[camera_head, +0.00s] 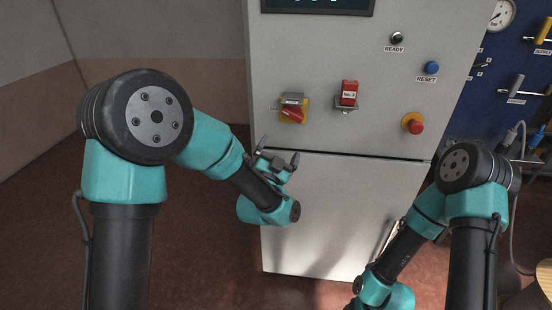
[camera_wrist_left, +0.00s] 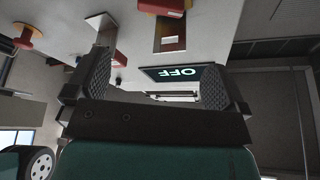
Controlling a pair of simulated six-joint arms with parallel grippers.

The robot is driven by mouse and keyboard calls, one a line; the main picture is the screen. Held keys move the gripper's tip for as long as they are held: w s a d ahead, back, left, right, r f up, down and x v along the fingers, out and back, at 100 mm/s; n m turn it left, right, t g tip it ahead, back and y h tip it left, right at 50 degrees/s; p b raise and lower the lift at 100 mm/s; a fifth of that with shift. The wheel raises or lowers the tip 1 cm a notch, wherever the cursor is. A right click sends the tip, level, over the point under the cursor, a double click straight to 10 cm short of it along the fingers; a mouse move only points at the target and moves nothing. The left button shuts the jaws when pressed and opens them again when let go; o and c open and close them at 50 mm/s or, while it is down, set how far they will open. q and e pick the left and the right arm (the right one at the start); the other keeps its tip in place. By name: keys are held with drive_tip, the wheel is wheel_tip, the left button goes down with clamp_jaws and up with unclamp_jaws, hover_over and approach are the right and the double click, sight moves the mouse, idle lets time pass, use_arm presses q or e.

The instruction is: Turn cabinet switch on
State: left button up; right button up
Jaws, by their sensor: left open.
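The grey cabinet (camera_head: 325,135) stands in front of me. On its left is a switch with a red handle on a yellow plate (camera_head: 291,113) and a grey flap above it. To its right is a red block with a white label (camera_head: 348,93). The cabinet display reads OFF, upside down, in the left wrist view (camera_wrist_left: 188,74). My left gripper (camera_head: 279,151) is open and empty, below the yellow-plated switch and apart from it. Its two fingers also show in the left wrist view (camera_wrist_left: 155,80). My right gripper is outside the frame; only its arm shows.
A red mushroom button on a yellow collar (camera_head: 415,126), a blue RESET button (camera_head: 432,67) and a dark READY lamp (camera_head: 397,38) are on the cabinet's right side. A blue tool panel (camera_head: 500,75) with a gauge (camera_head: 502,14) stands beyond. Open floor lies left of the cabinet.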

use_arm(q)
drive_tip(key=v, duration=0.2)
drive_tip(key=shift+s+a+f, duration=0.1)
drive_tip(key=shift+s, duration=0.2)
